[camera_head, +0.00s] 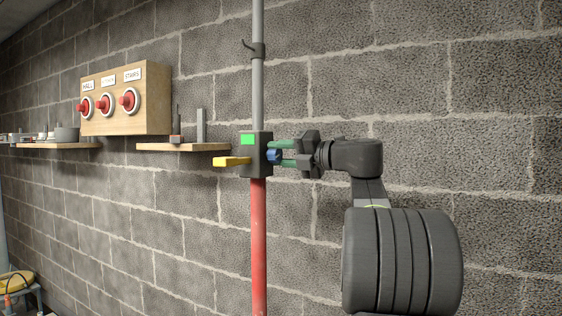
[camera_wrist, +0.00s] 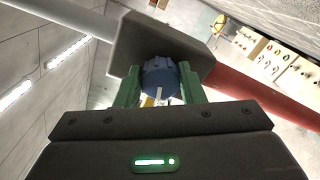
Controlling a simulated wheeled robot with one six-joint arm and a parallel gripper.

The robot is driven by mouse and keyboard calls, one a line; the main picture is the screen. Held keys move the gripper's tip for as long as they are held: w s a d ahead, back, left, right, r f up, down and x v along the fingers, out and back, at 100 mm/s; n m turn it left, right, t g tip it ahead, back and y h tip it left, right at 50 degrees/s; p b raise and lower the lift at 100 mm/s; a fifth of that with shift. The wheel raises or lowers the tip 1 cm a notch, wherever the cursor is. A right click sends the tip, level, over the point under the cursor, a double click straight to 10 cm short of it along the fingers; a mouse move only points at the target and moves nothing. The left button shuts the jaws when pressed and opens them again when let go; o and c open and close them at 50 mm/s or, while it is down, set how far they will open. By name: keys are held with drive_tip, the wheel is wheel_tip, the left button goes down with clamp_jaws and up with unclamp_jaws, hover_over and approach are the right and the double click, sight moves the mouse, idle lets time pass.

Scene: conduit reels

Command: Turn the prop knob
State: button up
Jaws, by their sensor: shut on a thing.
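The prop knob (camera_head: 274,156) is a small blue knob on the right side of a dark clamp box (camera_head: 243,170) on a vertical prop. The box has a bright green patch on its front and a yellow lever (camera_head: 231,161) to the left. My gripper (camera_head: 284,151) comes from the right, its green fingers on either side of the knob. In the wrist view the knob (camera_wrist: 158,78) sits between the two fingers (camera_wrist: 159,86), with a pale mark on its face pointing down in the picture. The fingers are shut on it.
The prop has a grey upper tube (camera_head: 257,90) and a red lower tube (camera_head: 259,240). A wooden box (camera_head: 150,95) with red buttons is on the block wall. Small shelves (camera_head: 180,147) hold parts to the left. A yellow-topped stool (camera_head: 17,283) stands at lower left.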

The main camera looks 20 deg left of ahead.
drive_tip(key=n+b, duration=0.1)
drive_tip(key=n, duration=0.1)
drive_tip(key=n+b, duration=0.1)
drive_tip(key=n, duration=0.1)
drive_tip(key=shift+f+n, duration=0.2)
drive_tip(key=shift+n, duration=0.1)
drive_tip(key=shift+r+n+b, duration=0.1)
drive_tip(key=shift+n+b, duration=1.1)
drive_tip(key=shift+n, duration=1.1)
drive_tip(key=o, duration=1)
drive_tip(key=shift+s+r, duration=0.1)
drive_tip(key=shift+d, duration=0.1)
drive_tip(key=d, duration=0.4)
drive_tip(key=s+d+b, duration=0.1)
drive_tip(key=d, duration=0.4)
drive_tip(key=s+d, duration=0.1)
drive_tip(key=d, duration=0.3)
drive_tip(key=shift+d+b, duration=0.25)
drive_tip(key=shift+b, duration=0.05)
